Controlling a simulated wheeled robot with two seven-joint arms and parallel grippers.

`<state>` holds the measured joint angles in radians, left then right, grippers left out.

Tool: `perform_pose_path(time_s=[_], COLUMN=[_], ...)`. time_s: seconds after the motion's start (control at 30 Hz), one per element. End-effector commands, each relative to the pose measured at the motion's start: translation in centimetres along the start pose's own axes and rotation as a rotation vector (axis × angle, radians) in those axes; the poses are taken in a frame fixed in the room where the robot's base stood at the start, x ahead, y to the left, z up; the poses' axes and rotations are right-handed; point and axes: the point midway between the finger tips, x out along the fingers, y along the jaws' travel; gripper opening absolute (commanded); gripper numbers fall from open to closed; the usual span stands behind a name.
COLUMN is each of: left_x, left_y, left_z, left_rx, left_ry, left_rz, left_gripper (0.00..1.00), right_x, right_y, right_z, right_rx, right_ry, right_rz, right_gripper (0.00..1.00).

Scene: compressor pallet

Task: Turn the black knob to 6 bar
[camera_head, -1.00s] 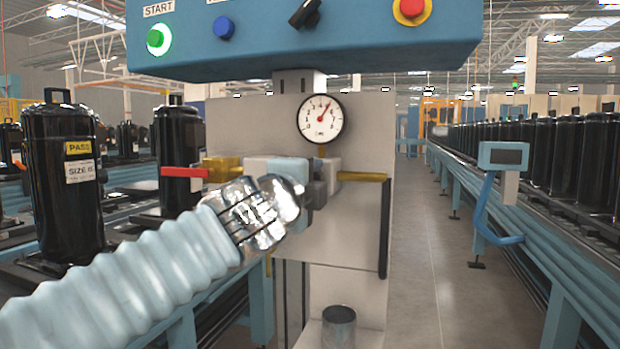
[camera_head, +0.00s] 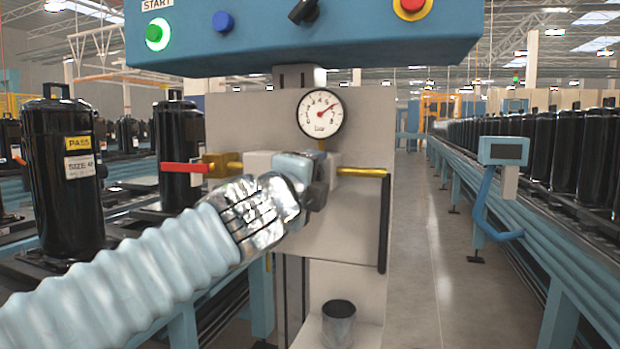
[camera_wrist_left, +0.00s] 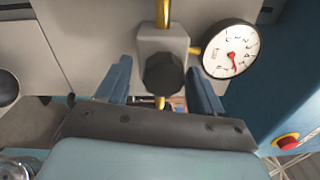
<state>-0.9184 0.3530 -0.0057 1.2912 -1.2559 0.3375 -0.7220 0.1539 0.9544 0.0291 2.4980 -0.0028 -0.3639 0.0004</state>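The black knob (camera_wrist_left: 163,72) sits on a grey regulator block in the left wrist view. The two blue fingers of my left gripper (camera_wrist_left: 160,88) stand apart on either side of it, with a visible gap on the left side and a narrower one on the right. In the head view my left gripper (camera_head: 318,180) is at the regulator below the gauge and largely hides the knob. The round white pressure gauge (camera_head: 320,124) has a red needle pointing to the upper right; the exact reading is too small to tell. The gauge also shows in the wrist view (camera_wrist_left: 231,44). My right gripper is not in view.
A blue control box (camera_head: 360,45) hangs above, with a green start button (camera_head: 157,34), a blue button (camera_head: 223,22), a black selector (camera_head: 303,11) and a red button (camera_head: 411,4). A red-handled valve (camera_head: 184,168) is left of the regulator. A metal cup (camera_head: 338,324) stands below.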

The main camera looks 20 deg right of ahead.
Motion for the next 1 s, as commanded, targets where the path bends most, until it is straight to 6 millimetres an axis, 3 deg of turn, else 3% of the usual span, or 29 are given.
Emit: perform_pose_path(time_s=[0.37, 0.47, 0.8, 1.0], left_x=[-0.7, -2.2, -10.3, -13.2], left_y=[-0.1, 0.0, 0.0, 0.0], left_z=[0.1, 0.1, 0.1, 0.1], left_rx=[-0.001, -0.002, -0.003, 0.0], left_ry=[-0.001, -0.002, 0.0, -0.001], left_rz=[-0.005, -0.006, -0.005, -0.003], left_gripper=[0.69, 0.69, 0.69, 0.69], right_x=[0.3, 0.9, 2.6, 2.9], right_y=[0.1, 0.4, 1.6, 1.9], right_z=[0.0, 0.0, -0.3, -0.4], right_rx=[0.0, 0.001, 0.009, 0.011], right_ry=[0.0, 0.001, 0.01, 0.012], right_rz=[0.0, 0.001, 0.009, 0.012], right_gripper=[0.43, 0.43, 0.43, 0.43])
